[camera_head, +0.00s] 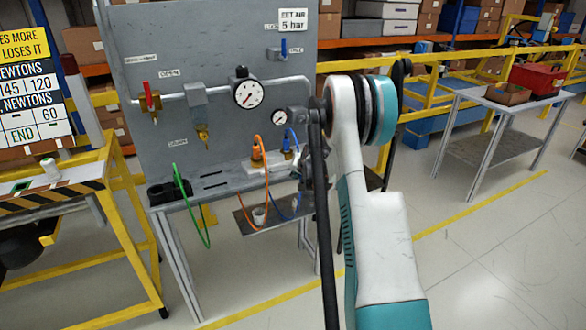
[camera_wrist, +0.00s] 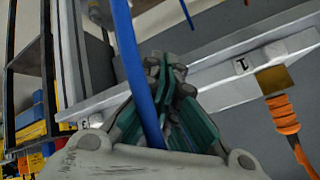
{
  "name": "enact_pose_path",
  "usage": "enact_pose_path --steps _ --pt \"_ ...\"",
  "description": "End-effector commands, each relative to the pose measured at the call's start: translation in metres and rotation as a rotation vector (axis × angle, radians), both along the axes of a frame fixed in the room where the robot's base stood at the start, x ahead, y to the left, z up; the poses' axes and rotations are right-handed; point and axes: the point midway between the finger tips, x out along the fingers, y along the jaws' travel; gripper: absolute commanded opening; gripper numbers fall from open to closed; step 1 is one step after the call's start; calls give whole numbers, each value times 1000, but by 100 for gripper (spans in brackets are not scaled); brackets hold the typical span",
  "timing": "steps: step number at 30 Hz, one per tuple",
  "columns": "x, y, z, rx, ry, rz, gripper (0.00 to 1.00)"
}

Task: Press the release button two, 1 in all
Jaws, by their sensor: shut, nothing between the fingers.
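My gripper (camera_wrist: 172,72) is shut and empty in the wrist view, its fingertips close to a pale metal block (camera_wrist: 215,72). The block carries a label "1" near an orange coupling (camera_wrist: 283,113) with a brass collar, and another label at its left end. A blue hose (camera_wrist: 133,65) runs down across the fingers; I cannot tell whether it touches them. In the head view, the orange coupling (camera_head: 257,153) and a blue coupling (camera_head: 288,148) stand on the pale block (camera_head: 262,166). My arm hides most of the gripper there. I cannot make out release button two in either view.
A grey panel (camera_head: 215,60) with a large gauge (camera_head: 247,92), a small gauge (camera_head: 280,116) and a red-handled valve (camera_head: 148,97) rises behind the block. A green hose (camera_head: 187,195) hangs left.

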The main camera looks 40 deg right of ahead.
Motion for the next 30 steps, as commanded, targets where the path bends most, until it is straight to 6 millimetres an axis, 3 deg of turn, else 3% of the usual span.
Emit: enact_pose_path --steps 30 --pt "14 -4 1 -2 -5 0 0"
